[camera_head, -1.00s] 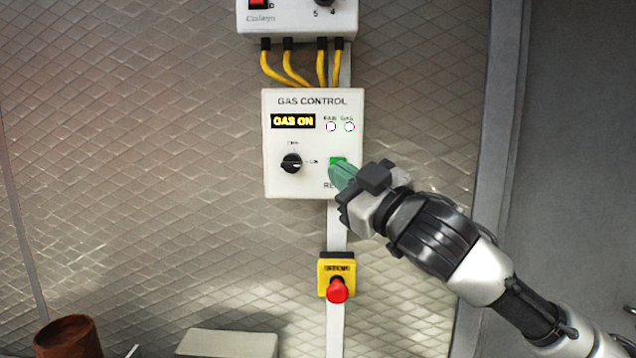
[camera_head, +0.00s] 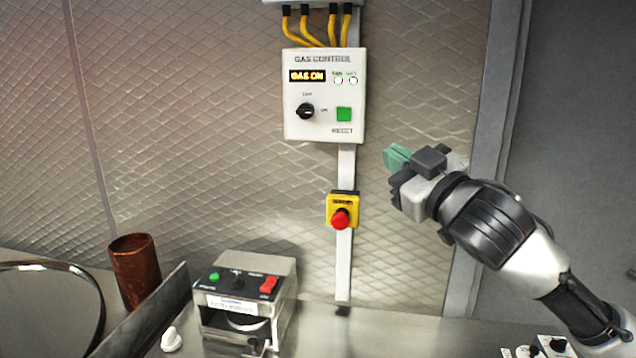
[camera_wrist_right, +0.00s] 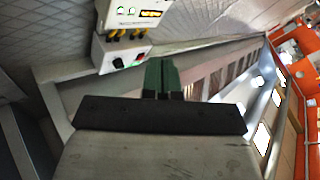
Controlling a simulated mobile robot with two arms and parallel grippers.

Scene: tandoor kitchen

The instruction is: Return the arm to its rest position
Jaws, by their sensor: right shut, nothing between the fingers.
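My right gripper (camera_head: 396,158) has green fingertips and is shut with nothing between them. It is in the air to the right of and below the gas control box (camera_head: 323,125), apart from it. The box display reads GAS ON, and its green reset button (camera_head: 344,114) shows uncovered. In the right wrist view the shut fingers (camera_wrist_right: 162,76) point away, with the control box (camera_wrist_right: 122,60) beyond them to the left. My left gripper is not in view.
A yellow box with a red emergency button (camera_head: 340,218) is mounted below the control box. On the counter stand a metal switch unit (camera_head: 270,270) and a copper-coloured cup (camera_head: 135,270). A round metal rim (camera_head: 98,300) is at the far left. Open air surrounds my gripper.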

